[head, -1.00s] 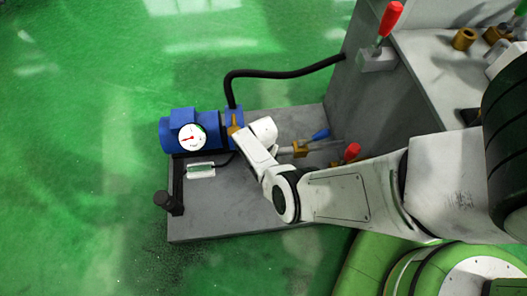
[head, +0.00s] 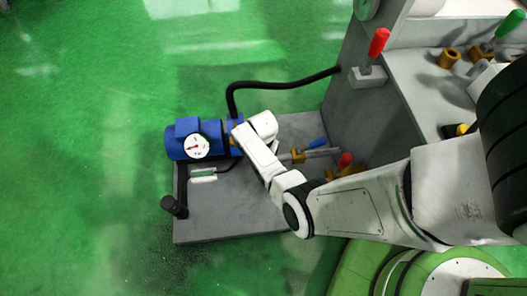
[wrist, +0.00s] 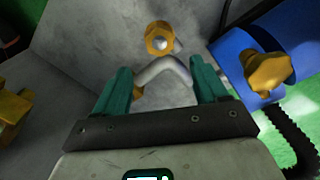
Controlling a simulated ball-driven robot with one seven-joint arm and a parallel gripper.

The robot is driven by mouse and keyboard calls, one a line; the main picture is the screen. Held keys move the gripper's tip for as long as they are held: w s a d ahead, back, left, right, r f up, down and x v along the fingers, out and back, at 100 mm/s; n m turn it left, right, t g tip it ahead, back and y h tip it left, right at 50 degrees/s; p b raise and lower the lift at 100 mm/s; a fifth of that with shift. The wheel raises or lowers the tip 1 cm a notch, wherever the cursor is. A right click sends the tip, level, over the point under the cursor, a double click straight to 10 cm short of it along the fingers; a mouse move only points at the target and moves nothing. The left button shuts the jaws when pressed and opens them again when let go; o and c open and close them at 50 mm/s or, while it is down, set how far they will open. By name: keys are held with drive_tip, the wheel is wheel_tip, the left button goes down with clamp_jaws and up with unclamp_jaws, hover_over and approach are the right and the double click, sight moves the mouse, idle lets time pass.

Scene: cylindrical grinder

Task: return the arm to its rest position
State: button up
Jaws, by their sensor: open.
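My gripper (wrist: 160,72) is open in the wrist view, its two teal fingers spread apart. A grey bent pipe (wrist: 165,72) with a brass fitting (wrist: 159,38) shows between and beyond the fingertips; I cannot tell whether they touch it. In the head view my white arm reaches left over the grey base plate (head: 225,222), its end beside the blue pump (head: 183,142). There the gripper's fingers are hidden behind the wrist.
The pump has a round dial (head: 197,146) and a black hose (head: 285,84). A red-handled lever (head: 378,43) stands on the grey machine. A blue handle (head: 317,143) and a red handle (head: 345,160) are close to my arm. Green floor is clear at left.

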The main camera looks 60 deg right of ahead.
drive_tip(key=shift+r, duration=0.45)
idle(0.3)
drive_tip(key=s+d+r+n+h, duration=0.1)
drive_tip(key=s+d+r+n, duration=0.15)
drive_tip(key=r, duration=0.25)
drive_tip(key=s+d+r+n+h, duration=0.1)
drive_tip(key=s+d+r+n, duration=0.1)
drive_tip(key=r+n, duration=0.3)
drive_tip(key=s+a+r+n+t+y, duration=0.1)
drive_tip(key=s+a+r+n, duration=0.4)
drive_tip(key=a, duration=0.3)
drive_tip(key=s+a+r+n+y, duration=0.1)
drive_tip(key=s+a+r+n, duration=0.35)
drive_tip(key=a+r, duration=0.4)
wheel_tip(320, 180, up, 15)
drive_tip(key=p, duration=1.6)
drive_tip(key=shift+w+d+m, duration=0.15)
drive_tip(key=shift+m, duration=0.25)
drive_tip(key=shift+f, duration=0.1)
